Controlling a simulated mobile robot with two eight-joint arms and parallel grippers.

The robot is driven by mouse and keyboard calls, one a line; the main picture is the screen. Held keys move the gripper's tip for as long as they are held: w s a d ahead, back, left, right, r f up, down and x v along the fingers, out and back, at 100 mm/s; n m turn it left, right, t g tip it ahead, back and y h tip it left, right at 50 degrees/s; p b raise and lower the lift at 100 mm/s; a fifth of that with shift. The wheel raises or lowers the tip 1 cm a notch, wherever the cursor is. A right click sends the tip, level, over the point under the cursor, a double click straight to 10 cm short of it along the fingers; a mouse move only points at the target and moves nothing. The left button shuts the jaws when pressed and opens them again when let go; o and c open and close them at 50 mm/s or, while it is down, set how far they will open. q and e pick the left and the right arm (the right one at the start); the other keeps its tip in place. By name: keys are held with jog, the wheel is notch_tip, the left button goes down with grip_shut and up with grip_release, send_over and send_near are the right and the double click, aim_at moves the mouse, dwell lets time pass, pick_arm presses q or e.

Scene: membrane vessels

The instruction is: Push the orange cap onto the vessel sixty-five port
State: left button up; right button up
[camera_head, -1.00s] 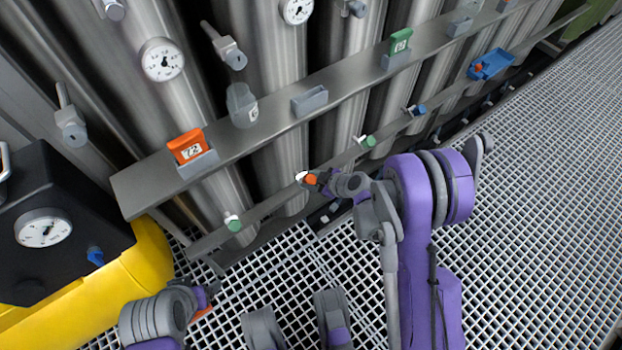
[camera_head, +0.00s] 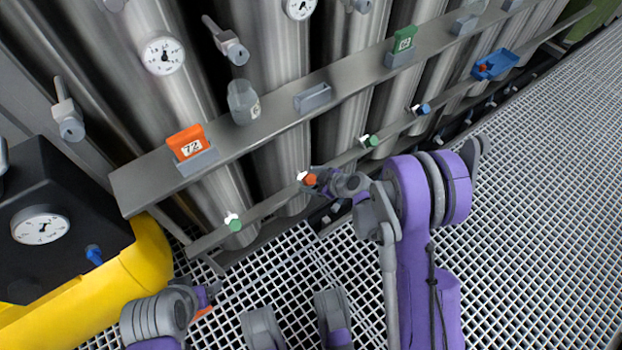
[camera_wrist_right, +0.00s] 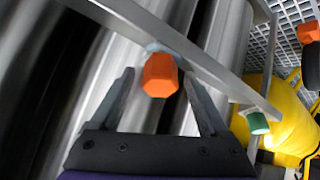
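The orange cap (camera_head: 310,179) sits at a white port fitting on the lower rail. It shows large in the right wrist view (camera_wrist_right: 160,76), in front of a pale fitting. I cannot tell how far it is on. My right gripper (camera_wrist_right: 160,98) is open, with one finger on each side of the cap and a visible gap to both. In the head view my right gripper (camera_head: 326,181) comes in from the right, just beside the cap. My left gripper (camera_head: 207,296) is low at the left, away from the vessels; its fingers are unclear. No number sixty-five is legible.
Steel vessels stand behind an upper rail (camera_head: 250,130) with an orange 72 tag (camera_head: 187,143) and a green tag (camera_head: 404,40). Green caps (camera_head: 235,225) (camera_head: 370,140) are on neighbouring ports. A blue tray (camera_head: 494,64) is at the right rail. A yellow tank (camera_head: 130,275) stands left.

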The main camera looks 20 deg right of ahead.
pick_arm(q)
jog(key=p+v, duration=0.2)
jog(key=shift+w+r+p, duration=0.1)
jog(key=shift+r+p, duration=0.1)
jog(key=shift+p, duration=0.2)
pick_arm(e)
jog(key=v, duration=1.1)
jog(key=shift+a, duration=0.1)
jog(key=s+r+m+g+h, duration=0.1)
jog(key=s+r+m+h, duration=0.2)
jog(key=s, duration=0.5)
jog(key=s+a+r+m+g+h, duration=0.1)
jog(key=s+r+m+g, duration=0.1)
jog(key=s+r+m, duration=0.4)
jog(key=s+r+m+g+h, duration=0.1)
jog(key=s+r+h, duration=0.15)
jog(key=s, duration=0.65)
pick_arm(q)
notch_tip(320, 180, up, 27)
jog(key=w+t+p, duration=0.1)
jog(key=p, duration=2.2)
jog(key=shift+f, duration=0.25)
pick_arm(e)
notch_tip(320, 180, up, 27)
jog(key=w+t, duration=0.1)
jog(key=shift+w+r+m+y, duration=0.2)
jog(key=shift+w+m+y, duration=0.05)
jog(key=shift+m+y, duration=0.1)
